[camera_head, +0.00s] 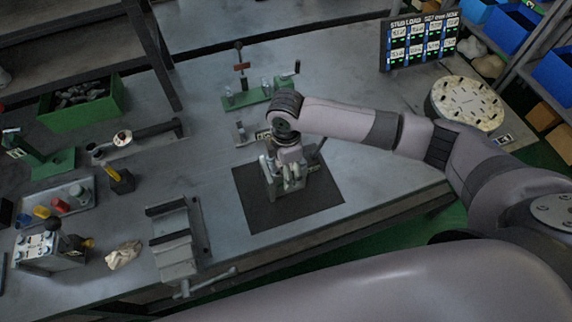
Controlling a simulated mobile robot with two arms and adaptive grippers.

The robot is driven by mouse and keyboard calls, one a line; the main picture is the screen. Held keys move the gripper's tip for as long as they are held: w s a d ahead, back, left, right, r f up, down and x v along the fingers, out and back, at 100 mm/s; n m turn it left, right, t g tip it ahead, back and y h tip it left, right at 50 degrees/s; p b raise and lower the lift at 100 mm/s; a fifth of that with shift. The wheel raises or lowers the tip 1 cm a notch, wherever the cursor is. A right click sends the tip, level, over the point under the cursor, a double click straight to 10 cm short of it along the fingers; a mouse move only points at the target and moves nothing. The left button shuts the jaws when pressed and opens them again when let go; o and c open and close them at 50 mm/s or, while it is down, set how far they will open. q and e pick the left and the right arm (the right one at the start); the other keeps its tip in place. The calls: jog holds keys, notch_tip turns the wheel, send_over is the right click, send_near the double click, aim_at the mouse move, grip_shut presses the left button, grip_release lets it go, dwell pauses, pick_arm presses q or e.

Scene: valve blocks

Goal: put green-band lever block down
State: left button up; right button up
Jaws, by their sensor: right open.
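The lever block (271,190) stands upright on the dark square mat (327,197) in the middle of the bench. A dark lever shows at its right side and some green shows low on its body. My right gripper (289,181) is directly over the block, pointing down, with its open fingers around or just in front of its upper part. The wrist and fingers hide much of the block, so I cannot tell whether they touch it. My left gripper is not in view.
A grey vise (175,255) stands left of the mat. A green fixture (258,96) is behind it. A grey block with knobs (50,250), a crumpled cloth (124,255) and a tray of coloured parts (75,197) are at the left. A round plate (466,101) is at the right.

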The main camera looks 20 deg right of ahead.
notch_tip(320, 180, up, 11)
jog(key=shift+r+b, duration=0.1)
jog(key=shift+b, duration=1.1)
jog(key=shift+r, duration=0.5)
